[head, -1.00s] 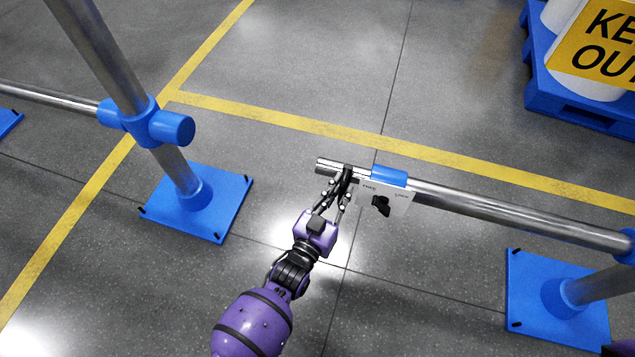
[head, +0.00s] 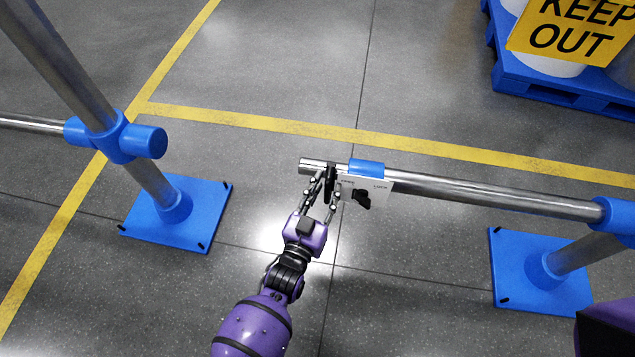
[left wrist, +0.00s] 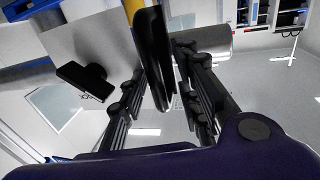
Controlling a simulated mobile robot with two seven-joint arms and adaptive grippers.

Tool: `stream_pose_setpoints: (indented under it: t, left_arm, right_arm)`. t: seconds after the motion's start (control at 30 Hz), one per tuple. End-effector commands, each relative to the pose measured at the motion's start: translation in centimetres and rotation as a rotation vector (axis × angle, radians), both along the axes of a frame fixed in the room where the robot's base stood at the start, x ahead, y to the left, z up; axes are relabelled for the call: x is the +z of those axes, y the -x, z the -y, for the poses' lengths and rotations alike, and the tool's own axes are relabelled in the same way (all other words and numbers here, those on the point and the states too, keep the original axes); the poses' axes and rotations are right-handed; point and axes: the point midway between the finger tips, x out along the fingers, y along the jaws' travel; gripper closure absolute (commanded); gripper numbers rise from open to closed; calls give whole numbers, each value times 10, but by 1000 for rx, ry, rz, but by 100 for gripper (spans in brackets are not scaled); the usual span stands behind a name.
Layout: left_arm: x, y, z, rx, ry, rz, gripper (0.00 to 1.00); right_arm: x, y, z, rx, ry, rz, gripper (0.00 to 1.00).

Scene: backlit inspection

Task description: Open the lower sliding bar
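The lower sliding bar (head: 480,190) is a silver tube running from a blue collar on the right post to a free end (head: 309,166) at the left. It carries a blue sleeve (head: 367,167) and a white plate (head: 381,184) with a black knob (head: 362,198). A black handle (head: 331,177) stands on the bar near its free end. My left gripper (head: 327,187) is open, its fingers on either side of this handle. In the left wrist view the handle (left wrist: 150,62) lies between the fingers; contact is unclear. My right gripper is out of view.
The left post (head: 150,185) with its blue base (head: 140,228) stands apart from the bar's free end, with a gap between. A right blue base (head: 515,285) supports the bar's other end. A blue pallet (head: 540,85) with a keep-out sign (head: 570,35) stands behind.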

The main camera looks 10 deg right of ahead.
Motion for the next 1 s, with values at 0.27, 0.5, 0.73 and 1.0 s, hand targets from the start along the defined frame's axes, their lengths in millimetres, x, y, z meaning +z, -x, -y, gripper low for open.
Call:
stream_pose_setpoints:
  t: [0.27, 0.5, 0.73, 1.0]
  left_arm:
    - [1, -1, -1, 0, 2, 1, 69]
    - [0, -10, -26, 1, 0, 1, 69]
    - [0, -26, -70, 1, -3, 2, 69]
    - [-1, -44, -121, 1, -2, 1, 69]
  right_arm:
    - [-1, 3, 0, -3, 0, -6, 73]
    - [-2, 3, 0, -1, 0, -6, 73]
    - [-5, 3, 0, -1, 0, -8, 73]
    - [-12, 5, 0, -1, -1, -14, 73]
